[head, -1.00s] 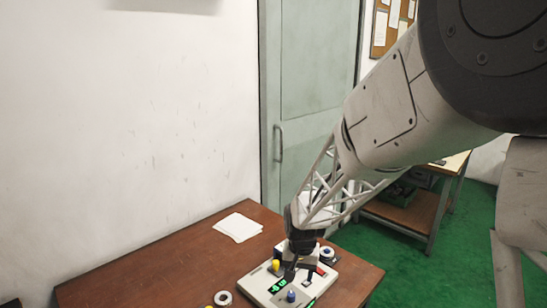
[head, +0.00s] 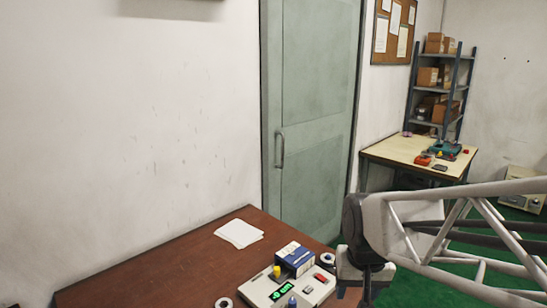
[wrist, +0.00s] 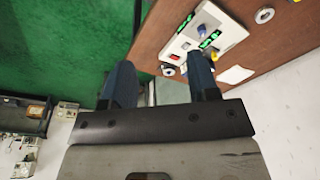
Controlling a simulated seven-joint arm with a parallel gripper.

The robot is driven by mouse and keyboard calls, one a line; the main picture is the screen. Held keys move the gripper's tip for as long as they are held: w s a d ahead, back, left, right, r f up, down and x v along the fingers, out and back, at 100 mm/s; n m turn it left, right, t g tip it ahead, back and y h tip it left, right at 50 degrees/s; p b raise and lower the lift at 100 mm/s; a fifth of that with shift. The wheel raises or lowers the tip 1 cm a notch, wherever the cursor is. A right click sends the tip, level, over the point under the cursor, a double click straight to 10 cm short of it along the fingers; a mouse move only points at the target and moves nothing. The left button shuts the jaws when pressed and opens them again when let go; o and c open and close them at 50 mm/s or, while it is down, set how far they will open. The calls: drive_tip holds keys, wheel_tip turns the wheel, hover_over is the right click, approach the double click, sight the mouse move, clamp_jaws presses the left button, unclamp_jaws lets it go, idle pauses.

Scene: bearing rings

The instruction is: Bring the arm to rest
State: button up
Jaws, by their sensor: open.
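My gripper (head: 366,285) hangs to the right of the wooden table in the head view, clear of the panel device. In the wrist view my gripper (wrist: 160,82) has its two dark fingers spread wide, with nothing between them. The white panel device (head: 290,293) stands on the table, with green displays, a yellow knob, a blue knob and a red switch. It also shows in the wrist view (wrist: 184,45), beyond the fingers. One bearing ring (head: 223,303) lies left of the device and another (head: 327,259) lies behind it at the right.
A blue and white box (head: 295,258) stands at the device's back edge. White paper (head: 238,233) lies on the brown table (head: 160,270). A second workbench (head: 400,152) and a shelf rack (head: 436,85) stand at the back right, past the door (head: 310,110).

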drive_tip(key=s+d+r, duration=0.2)
drive_tip(key=s, duration=0.8)
drive_tip(key=shift+d+r+n+t, duration=0.2)
drive_tip(key=shift+r+n+t, duration=0.1)
idle(3.4)
